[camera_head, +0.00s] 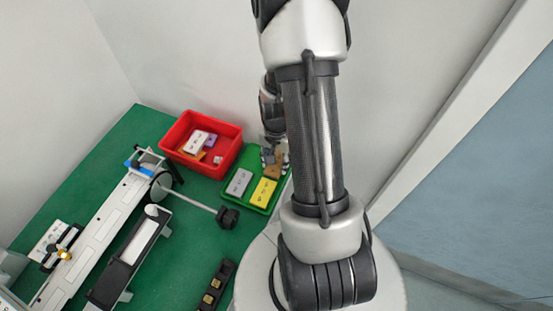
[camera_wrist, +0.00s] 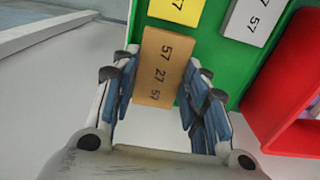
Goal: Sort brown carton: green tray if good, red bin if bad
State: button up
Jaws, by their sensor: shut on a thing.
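The brown carton (camera_wrist: 162,66) is between the blue-padded fingers of my gripper (camera_wrist: 160,98) in the wrist view, with "57 27 57" printed on its face. My gripper is shut on it. In the head view, the carton (camera_head: 273,168) and my gripper (camera_head: 273,157) are over the far right part of the green tray (camera_head: 229,170). I cannot tell whether the carton touches the tray floor. The red bin (camera_head: 178,127) stands left of the tray; its wall also shows in the wrist view (camera_wrist: 280,95).
A grey carton (camera_head: 238,182) and a yellow carton (camera_head: 263,193) lie in the green tray. A white carton (camera_head: 196,141) and other pieces lie in the red bin. A rod with a black knob (camera_head: 228,217) reaches close to the tray. Long white equipment (camera_head: 95,240) fills the table's left.

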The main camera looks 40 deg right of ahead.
jog(key=shift+f+b, duration=0.45)
jog(key=shift+f, duration=0.1)
dwell(0.6)
jog(key=o, duration=0.8)
notch_tip(320, 180, up, 12)
jog(key=shift+r, duration=0.1)
dwell(0.5)
jog(key=s+a+r+n+t, duration=0.1)
jog(key=s+a+r+n, duration=0.2)
jog(key=a+r, duration=0.3)
jog(key=s+a+r+n+t, duration=0.2)
jog(key=s+a+r+n, duration=0.1)
jog(key=a+r+n, duration=0.3)
jog(key=s+a+r+n+t, duration=0.1)
jog(key=s+a+r+n, duration=0.2)
jog(key=a+r, duration=0.4)
jog(key=shift+s+a+r+n+t, duration=0.1)
jog(key=shift+a+r+n+t, duration=0.15)
jog(key=shift+a+n, duration=0.45)
